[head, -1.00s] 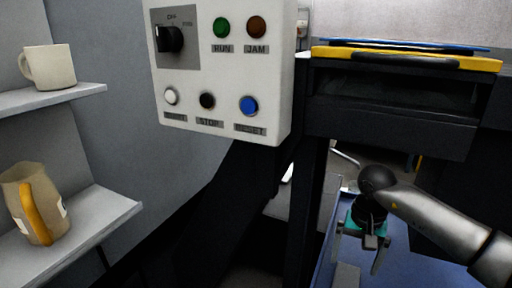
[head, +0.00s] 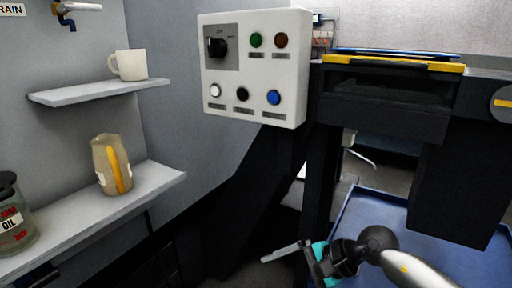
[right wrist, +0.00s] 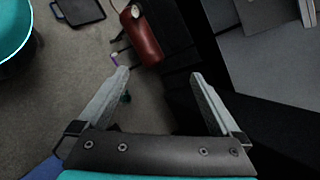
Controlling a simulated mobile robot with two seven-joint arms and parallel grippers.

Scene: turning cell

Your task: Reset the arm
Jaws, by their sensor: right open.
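My right gripper (head: 288,258) is open and empty in the head view, low in the middle, pointing left. It is below the white control panel (head: 226,98) and apart from it. In the right wrist view its two fingers (right wrist: 160,74) are spread with nothing between them. The panel carries a dark rotary switch (head: 216,47), a green button (head: 256,40), a brown button (head: 281,40), a white button (head: 215,90), a black button (head: 242,94) and a blue button (head: 273,97). My left gripper is not in view.
A blue tray (head: 372,212) lies beside my right arm. Dark machine posts and a yellow-edged unit (head: 395,64) stand behind. Left shelves hold a mug (head: 130,65), a jug (head: 108,165) and an oil container (head: 14,215). A red cylinder (right wrist: 141,36) shows in the wrist view.

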